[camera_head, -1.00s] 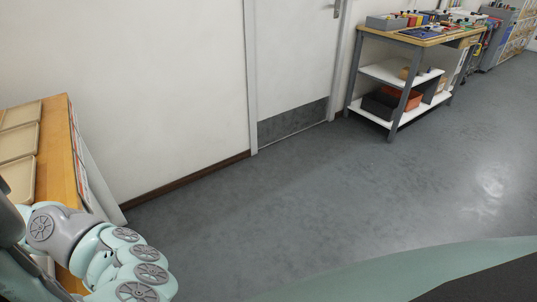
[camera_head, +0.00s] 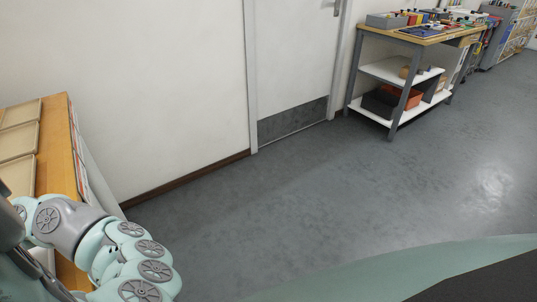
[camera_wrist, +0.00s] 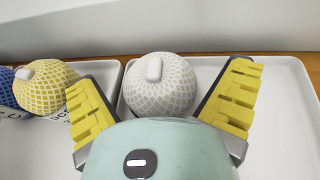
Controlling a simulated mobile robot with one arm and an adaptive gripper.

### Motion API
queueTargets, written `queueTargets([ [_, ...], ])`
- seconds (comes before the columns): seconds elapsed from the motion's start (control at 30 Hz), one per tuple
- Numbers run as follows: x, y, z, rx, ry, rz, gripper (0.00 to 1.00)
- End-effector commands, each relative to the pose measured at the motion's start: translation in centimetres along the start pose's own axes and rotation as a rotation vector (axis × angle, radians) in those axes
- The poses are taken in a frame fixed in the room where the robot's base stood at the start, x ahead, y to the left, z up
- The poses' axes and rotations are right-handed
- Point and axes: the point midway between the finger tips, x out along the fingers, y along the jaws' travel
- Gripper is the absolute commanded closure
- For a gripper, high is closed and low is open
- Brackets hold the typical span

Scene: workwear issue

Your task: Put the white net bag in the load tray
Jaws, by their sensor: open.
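The white net bag (camera_wrist: 160,88) is a round, pale bundle with a net pattern and a white tab on top. In the wrist view it sits in a white tray (camera_wrist: 209,67) between my gripper's fingers. My gripper (camera_wrist: 168,98) is open, with yellow ribbed pads on either side of the bag and a visible gap to each side. I cannot tell how far below the fingers the bag lies. The head view shows my arm at the lower left, but not the gripper or the bag. I cannot tell which tray is the load tray.
A yellow net bag (camera_wrist: 46,88) and a partly seen blue one (camera_wrist: 7,84) lie to the left in the neighbouring tray. Beige trays (camera_head: 18,140) line the wooden counter (camera_head: 58,150). A workbench (camera_head: 420,36) stands far off past a door (camera_head: 292,60). The floor between is clear.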

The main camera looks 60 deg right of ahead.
Motion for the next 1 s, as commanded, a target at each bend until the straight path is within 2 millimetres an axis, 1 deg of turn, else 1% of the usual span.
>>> queueTargets([
  [0.03, -1.0, -0.2, -0.3, 0.002, 0.002, -0.012, 0.0],
  [0.3, -6.2, -0.2, -0.3, 0.004, 0.003, -0.013, 0.0],
  [0.5, -9.4, -0.2, -0.3, 0.004, 0.003, -0.011, 0.0],
  [0.6, -10.3, -0.1, -0.3, 0.004, 0.002, -0.009, 0.0],
  [0.7, -10.8, -0.1, -0.2, 0.004, 0.001, -0.008, 0.0],
  [1.0, -10.9, -0.1, -0.1, 0.004, 0.001, -0.006, 0.0],
])
